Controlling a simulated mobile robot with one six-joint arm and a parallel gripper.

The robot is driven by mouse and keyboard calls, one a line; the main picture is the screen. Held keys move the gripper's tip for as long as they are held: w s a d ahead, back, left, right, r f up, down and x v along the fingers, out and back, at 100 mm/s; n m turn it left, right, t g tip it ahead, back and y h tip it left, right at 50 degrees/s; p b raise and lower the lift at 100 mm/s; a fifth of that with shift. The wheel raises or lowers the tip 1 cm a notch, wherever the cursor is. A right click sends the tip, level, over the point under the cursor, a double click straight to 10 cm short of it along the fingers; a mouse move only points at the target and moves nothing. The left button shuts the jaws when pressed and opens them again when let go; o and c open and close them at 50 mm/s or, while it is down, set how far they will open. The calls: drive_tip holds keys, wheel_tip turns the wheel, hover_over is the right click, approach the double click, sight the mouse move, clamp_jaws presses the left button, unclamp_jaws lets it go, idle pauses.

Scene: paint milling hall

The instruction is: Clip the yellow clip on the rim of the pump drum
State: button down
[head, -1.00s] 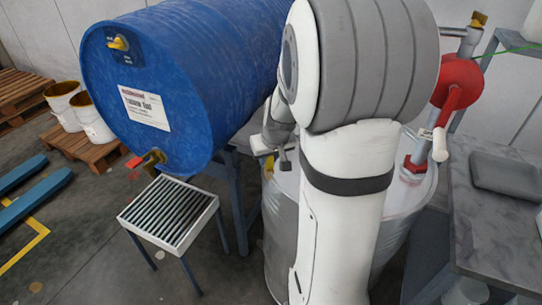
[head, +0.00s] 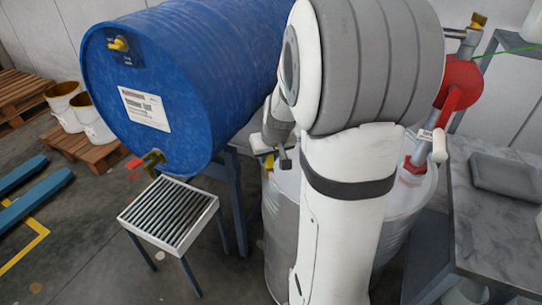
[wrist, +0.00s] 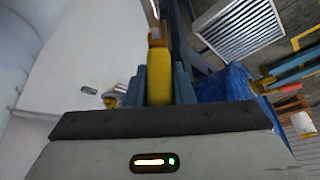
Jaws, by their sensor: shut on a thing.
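My gripper (wrist: 159,88) is shut on the yellow clip (wrist: 158,72), which stands between the two blue-grey fingers in the wrist view. In the head view the clip shows as a small yellow patch (head: 268,163) below my gripper (head: 275,152), at the left side of the pump drum (head: 282,225). The pale pump drum, with its red pump (head: 459,86), is largely hidden behind my arm. In the wrist view the drum's pale surface (wrist: 85,55) lies left of the clip. I cannot tell whether the clip touches the rim.
A big blue drum (head: 190,70) lies on a stand left of my gripper, with a tap (head: 150,161) above a grated table (head: 168,215). A grey bench (head: 500,220) stands close on the right. Pallets (head: 90,150) and buckets (head: 92,118) stand at the left.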

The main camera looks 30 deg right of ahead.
drive_tip(key=shift+r+p, duration=0.7)
drive_tip(key=shift+r, duration=0.6)
drive_tip(key=shift+f, duration=0.15)
drive_tip(key=shift+f+b, duration=0.5)
drive_tip(key=shift+b, duration=0.2)
drive_tip(key=shift+f+b, duration=1.5)
drive_tip(key=shift+b, duration=0.05)
drive_tip(key=c, duration=1.2)
unclamp_jaws()
drive_tip(key=shift+o, duration=0.2)
